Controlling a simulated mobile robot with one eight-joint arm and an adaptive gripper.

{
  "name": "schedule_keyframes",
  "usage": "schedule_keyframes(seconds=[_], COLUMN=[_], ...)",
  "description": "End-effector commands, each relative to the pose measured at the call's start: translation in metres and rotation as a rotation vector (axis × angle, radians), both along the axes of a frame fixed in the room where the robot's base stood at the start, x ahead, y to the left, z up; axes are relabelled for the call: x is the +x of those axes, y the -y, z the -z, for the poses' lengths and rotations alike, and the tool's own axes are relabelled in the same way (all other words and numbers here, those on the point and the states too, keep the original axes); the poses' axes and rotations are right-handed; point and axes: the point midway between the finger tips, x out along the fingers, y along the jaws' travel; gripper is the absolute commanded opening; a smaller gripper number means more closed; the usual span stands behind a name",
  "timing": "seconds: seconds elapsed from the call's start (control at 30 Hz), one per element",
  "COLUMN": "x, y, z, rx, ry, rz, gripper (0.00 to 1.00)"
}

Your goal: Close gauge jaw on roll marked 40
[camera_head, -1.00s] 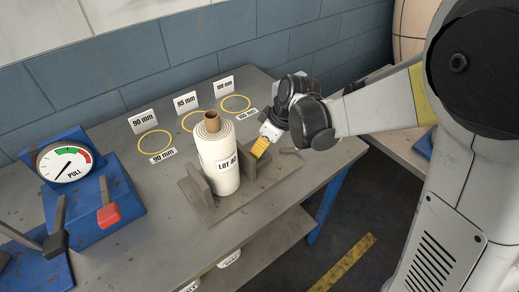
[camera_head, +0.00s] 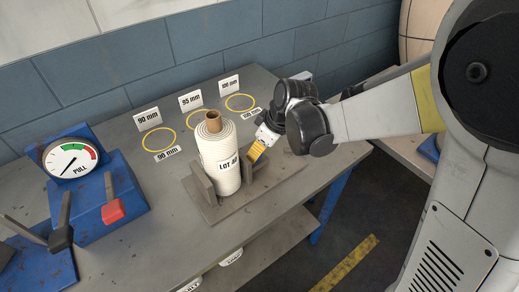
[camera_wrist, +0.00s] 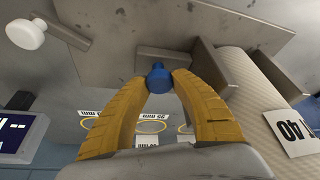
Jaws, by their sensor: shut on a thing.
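The white fabric roll (camera_head: 220,168) stands upright in the grey gauge, a brown core tube showing at its top. Its label reads "LOT 40" in the head view, and "40" shows on the roll in the wrist view (camera_wrist: 255,85). The gauge has a base plate (camera_head: 275,185), an upright jaw (camera_head: 200,185) left of the roll and another jaw (camera_head: 247,167) right of it. My gripper (camera_head: 257,152) is beside the right jaw, its yellow fingers shut on a blue knob (camera_wrist: 158,78). The right jaw is very near the roll; I cannot tell whether they touch.
Yellow rings (camera_head: 158,140) with size signs (camera_head: 190,101) lie behind the roll. The table's front edge is close to the gauge, and the floor is open beyond its right side.

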Motion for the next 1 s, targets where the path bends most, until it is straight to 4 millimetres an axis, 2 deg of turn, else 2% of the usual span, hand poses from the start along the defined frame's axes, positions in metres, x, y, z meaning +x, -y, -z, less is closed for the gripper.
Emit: schedule_keyframes(seconds=[0.03, 0.07, 0.37, 0.47, 0.57, 0.9, 1.0], x=[0.000, 0.000, 0.000, -0.001, -0.005, -0.020, -0.023], y=[0.000, 0.000, 0.001, 0.003, 0.007, 0.031, 0.035], z=[0.000, 0.000, 0.000, -0.006, -0.019, -0.087, -0.100], rx=[-0.001, -0.001, -0.001, -0.001, -0.001, 0.000, 0.000], ry=[0.000, 0.000, 0.001, 0.001, 0.001, 0.000, 0.000], rz=[0.000, 0.000, 0.000, 0.000, 0.000, 0.002, 0.001], gripper=[0.33, 0.40, 0.40, 0.40, 0.40, 0.40, 0.40])
